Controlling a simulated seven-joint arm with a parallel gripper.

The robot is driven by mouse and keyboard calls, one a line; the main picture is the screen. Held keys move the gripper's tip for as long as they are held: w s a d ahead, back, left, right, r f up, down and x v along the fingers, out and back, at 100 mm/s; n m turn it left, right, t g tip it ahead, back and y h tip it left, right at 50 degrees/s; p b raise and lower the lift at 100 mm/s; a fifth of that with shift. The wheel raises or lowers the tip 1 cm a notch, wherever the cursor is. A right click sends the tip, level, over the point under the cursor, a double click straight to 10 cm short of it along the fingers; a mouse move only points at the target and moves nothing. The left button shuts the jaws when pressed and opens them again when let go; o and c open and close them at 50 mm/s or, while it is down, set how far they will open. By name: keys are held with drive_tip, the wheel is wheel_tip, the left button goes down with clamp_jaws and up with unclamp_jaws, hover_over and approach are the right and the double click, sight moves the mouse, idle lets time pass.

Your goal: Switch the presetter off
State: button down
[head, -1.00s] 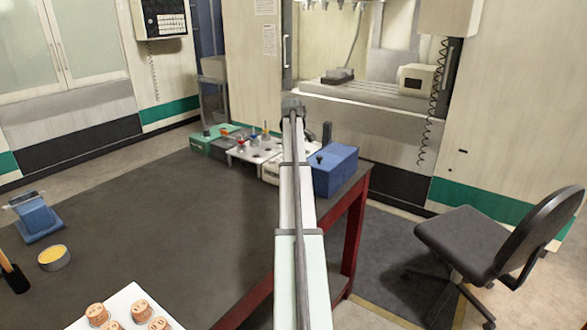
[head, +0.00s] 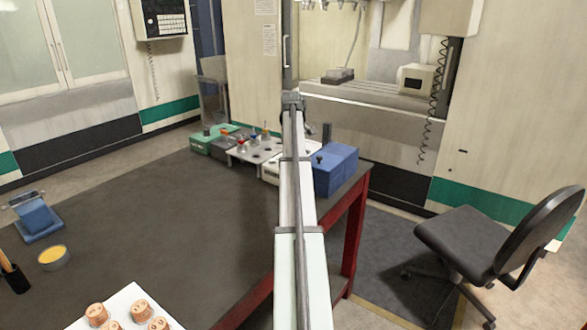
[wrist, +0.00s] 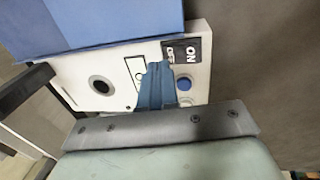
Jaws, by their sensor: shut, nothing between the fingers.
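The presetter shows close up in the wrist view as a white panel (wrist: 120,65) with a blue block (wrist: 100,22) beside it. The panel carries a dark round hole, a black label (wrist: 190,54) reading ON and a blue round button (wrist: 184,84). My gripper (wrist: 158,68) has its blue fingers together and empty, over the panel just left of the button. I cannot tell whether the fingertips touch the panel. In the head view the presetter's blue block (head: 336,171) stands at the table's far right corner, and my arm hides most of the white panel and the gripper.
A white rack (head: 250,152) with several tool holders and a green box (head: 205,140) stand left of the presetter on the dark table (head: 150,215). A blue stand (head: 38,220), a yellow-topped tin (head: 53,257) and a white tray (head: 115,310) are nearer. A chair (head: 500,245) stands right.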

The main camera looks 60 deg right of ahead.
wheel_tip(320, 180, up, 4)
drive_tip(key=shift+r, duration=0.15)
idle(0.5)
idle(0.4)
